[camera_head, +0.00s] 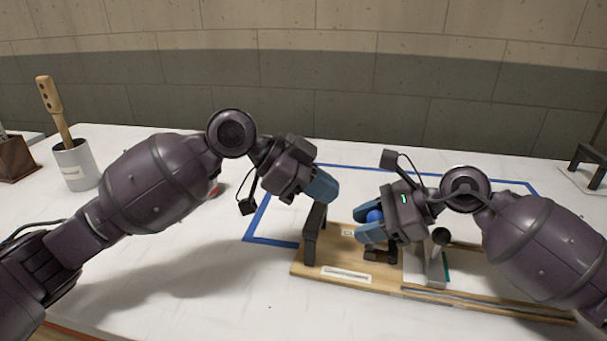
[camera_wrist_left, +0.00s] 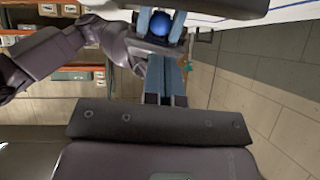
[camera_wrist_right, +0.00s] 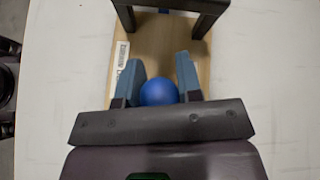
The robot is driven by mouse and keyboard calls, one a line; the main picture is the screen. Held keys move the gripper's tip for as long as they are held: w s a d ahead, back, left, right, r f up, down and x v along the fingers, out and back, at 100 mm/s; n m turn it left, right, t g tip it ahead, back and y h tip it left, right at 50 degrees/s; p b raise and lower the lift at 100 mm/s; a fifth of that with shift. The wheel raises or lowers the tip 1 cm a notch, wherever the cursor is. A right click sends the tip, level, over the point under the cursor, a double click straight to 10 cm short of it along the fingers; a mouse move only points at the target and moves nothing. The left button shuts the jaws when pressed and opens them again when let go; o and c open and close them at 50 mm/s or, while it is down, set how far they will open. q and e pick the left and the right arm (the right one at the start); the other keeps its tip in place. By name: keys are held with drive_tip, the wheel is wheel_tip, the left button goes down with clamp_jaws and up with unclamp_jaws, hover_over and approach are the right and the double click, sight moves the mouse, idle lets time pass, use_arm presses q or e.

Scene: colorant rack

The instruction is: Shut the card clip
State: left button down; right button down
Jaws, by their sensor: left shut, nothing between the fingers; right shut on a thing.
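A wooden board (camera_head: 335,262) lies on the white table and carries a black upright frame (camera_head: 311,245) at its left end. A blue ball knob (camera_head: 374,217) is above the board; it also shows in the right wrist view (camera_wrist_right: 158,92) and left wrist view (camera_wrist_left: 160,23). My right gripper (camera_head: 368,226) is shut on this blue knob, one finger on each side. My left gripper (camera_head: 326,190) is shut and empty, just above the black frame. A grey piece with a green edge (camera_head: 437,268) and a dark knob (camera_head: 440,236) stands further right. The clip's jaws are not clearly visible.
A grey cup (camera_head: 75,165) with a wooden-handled tool stands at the left, near a dark brown block (camera_head: 15,158). Blue tape (camera_head: 262,222) outlines an area of the table. A black stand (camera_head: 586,165) is at the far right. The front left table is clear.

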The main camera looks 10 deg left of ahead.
sight(369, 216)
use_arm(q)
drive_tip(key=x, duration=0.6)
drive_tip(key=shift+d+f, duration=0.2)
drive_tip(key=shift+d, duration=0.05)
use_arm(e)
drive_tip(key=shift+r, duration=0.1)
